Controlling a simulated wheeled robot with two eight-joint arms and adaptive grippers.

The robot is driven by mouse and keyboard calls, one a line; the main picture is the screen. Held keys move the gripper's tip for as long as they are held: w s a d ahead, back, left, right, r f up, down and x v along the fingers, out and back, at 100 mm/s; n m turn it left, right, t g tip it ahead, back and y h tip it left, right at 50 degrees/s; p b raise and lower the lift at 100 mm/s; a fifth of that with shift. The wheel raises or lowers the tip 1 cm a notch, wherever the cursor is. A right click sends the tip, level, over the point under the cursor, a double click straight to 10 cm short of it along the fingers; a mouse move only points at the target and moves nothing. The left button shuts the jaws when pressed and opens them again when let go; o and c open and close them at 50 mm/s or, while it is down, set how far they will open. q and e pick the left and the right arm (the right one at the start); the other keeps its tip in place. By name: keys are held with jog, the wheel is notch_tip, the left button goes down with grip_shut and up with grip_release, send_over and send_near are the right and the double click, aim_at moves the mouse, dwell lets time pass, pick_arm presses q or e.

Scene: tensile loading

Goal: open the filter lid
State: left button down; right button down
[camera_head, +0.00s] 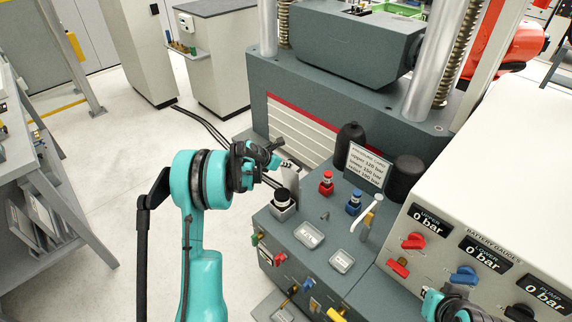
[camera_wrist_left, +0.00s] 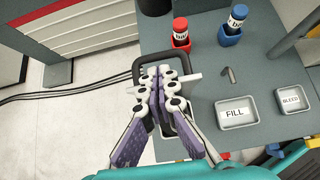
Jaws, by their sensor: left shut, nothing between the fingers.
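My left gripper (camera_head: 277,158) is shut and empty above the left end of the grey control bench. In the left wrist view its two fingers (camera_wrist_left: 160,84) are together. Beneath them is a black loop-shaped part (camera_wrist_left: 151,60), partly hidden by the fingers. In the head view a small unit with a round black top on a grey block (camera_head: 284,207) stands at the bench's left edge, just below the gripper; it may be the filter, but its lid cannot be clearly told. My right arm shows only in part at the lower right; its fingers are out of view.
A red-capped bottle (camera_head: 326,183) and a blue-capped bottle (camera_head: 354,202) stand to the right. Behind are two black cylinders (camera_head: 350,142) and a sign (camera_head: 367,167). FILL (camera_head: 309,234) and BLEED (camera_head: 342,261) plates lie in front. A gauge panel (camera_head: 480,247) is at the right.

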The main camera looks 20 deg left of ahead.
pick_arm(q)
jog(key=shift+w+d+f+g+y+p, duration=0.1)
jog(key=shift+w+d+g+y+p, duration=0.2)
jog(key=shift+w+d+g+p, duration=0.55)
jog(key=w, duration=0.2)
jog(key=w+d+f+g, duration=0.1)
jog(key=shift+w, duration=0.3)
jog(key=shift+w+f, duration=0.1)
jog(key=shift+w, duration=0.4)
jog(key=shift+w, duration=0.1)
jog(key=shift+p, duration=0.3)
